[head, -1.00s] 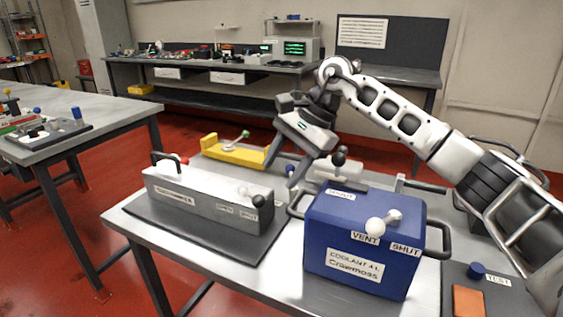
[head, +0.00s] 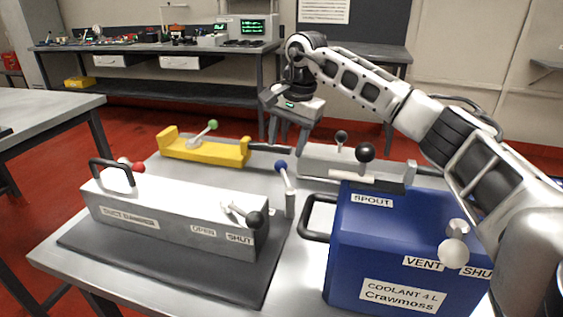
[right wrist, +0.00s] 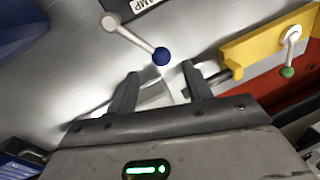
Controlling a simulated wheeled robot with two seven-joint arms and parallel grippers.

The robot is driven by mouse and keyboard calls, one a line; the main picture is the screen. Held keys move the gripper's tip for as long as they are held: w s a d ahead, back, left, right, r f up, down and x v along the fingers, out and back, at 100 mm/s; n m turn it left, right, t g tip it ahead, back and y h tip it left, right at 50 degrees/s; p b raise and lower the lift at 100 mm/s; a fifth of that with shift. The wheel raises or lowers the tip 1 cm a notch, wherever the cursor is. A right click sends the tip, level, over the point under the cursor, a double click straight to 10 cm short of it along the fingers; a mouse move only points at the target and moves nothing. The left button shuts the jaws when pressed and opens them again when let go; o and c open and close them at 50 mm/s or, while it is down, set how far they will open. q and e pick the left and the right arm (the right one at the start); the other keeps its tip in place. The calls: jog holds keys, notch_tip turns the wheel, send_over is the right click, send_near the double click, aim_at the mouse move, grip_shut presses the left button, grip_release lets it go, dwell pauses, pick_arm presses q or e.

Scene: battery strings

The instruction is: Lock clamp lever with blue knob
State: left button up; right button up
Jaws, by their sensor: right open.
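The clamp lever's blue knob (head: 281,167) tops a short grey arm rising up and left from a post behind the grey duct damper box (head: 170,213). In the right wrist view the blue knob (right wrist: 161,57) lies just beyond the fingertips, near the middle of the gap. Its arm runs up-left to a round pale pivot (right wrist: 110,22). My right gripper (head: 286,146) is open and empty, pointing down behind and above the knob. Whether a finger touches the knob cannot be told. My left gripper is not in view.
A yellow fixture (head: 205,152) with a green-knobbed lever stands behind left. A blue coolant box (head: 390,225) stands front right, with a black-knobbed lever (head: 365,153) behind it.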

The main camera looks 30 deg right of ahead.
aim_at(282, 161)
jog(key=f, duration=0.4)
jog(key=w+f, duration=0.1)
jog(key=shift+w+a+f, duration=0.1)
jog(key=shift+a+f, duration=0.2)
jog(key=shift+f, duration=0.1)
grip_shut()
